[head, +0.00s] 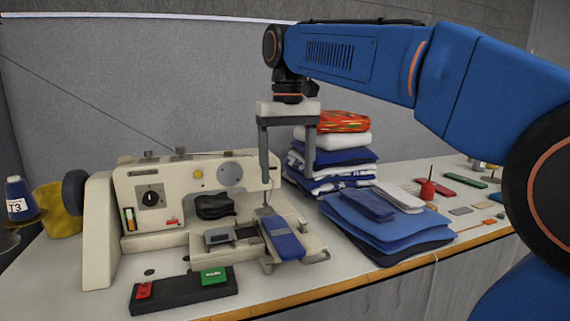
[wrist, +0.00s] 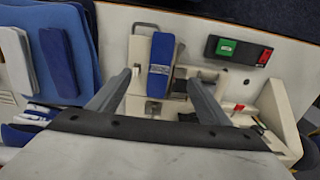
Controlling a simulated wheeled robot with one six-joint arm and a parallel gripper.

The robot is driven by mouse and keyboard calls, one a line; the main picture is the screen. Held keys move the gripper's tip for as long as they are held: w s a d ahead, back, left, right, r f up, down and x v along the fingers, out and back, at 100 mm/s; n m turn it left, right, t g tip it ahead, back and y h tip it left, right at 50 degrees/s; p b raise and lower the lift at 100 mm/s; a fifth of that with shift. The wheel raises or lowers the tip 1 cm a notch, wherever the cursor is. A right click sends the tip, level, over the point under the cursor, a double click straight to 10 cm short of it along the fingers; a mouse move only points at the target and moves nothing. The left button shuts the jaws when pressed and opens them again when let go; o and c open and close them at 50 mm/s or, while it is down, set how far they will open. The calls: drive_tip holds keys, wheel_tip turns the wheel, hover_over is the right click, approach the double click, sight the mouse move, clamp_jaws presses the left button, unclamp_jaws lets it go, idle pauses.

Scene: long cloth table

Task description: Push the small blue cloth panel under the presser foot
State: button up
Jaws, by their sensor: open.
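Grey metal parts and a dark plate (head: 247,232) lie just left of the panel. I cannot clearly single out the presser foot among them. My gripper (head: 287,180) is open and empty, pointing down above the panel. In the wrist view its fingers (wrist: 160,77) stand on either side of the panel's near end, apart from it.
Folded blue cloths (head: 380,232) with a dark blue piece (head: 362,205) and a white piece (head: 398,196) lie to the right. A folded fabric stack (head: 335,157) stands behind my gripper. A black switch box (head: 182,292) lies in front of the machine. A blue thread cone (head: 18,198) stands far left.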

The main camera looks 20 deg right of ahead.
sight(285, 237)
drive_tip(key=shift+w+a+r, duration=0.15)
drive_tip(key=shift+w+r, duration=0.15)
drive_tip(key=shift+r, duration=0.05)
drive_tip(key=shift+f, duration=0.15)
wheel_tip(285, 237, down, 17)
drive_tip(key=shift+f, duration=0.1)
idle(0.8)
drive_tip(key=shift+c, duration=0.6)
drive_tip(key=c, duration=1)
drive_tip(key=shift+w, duration=0.2)
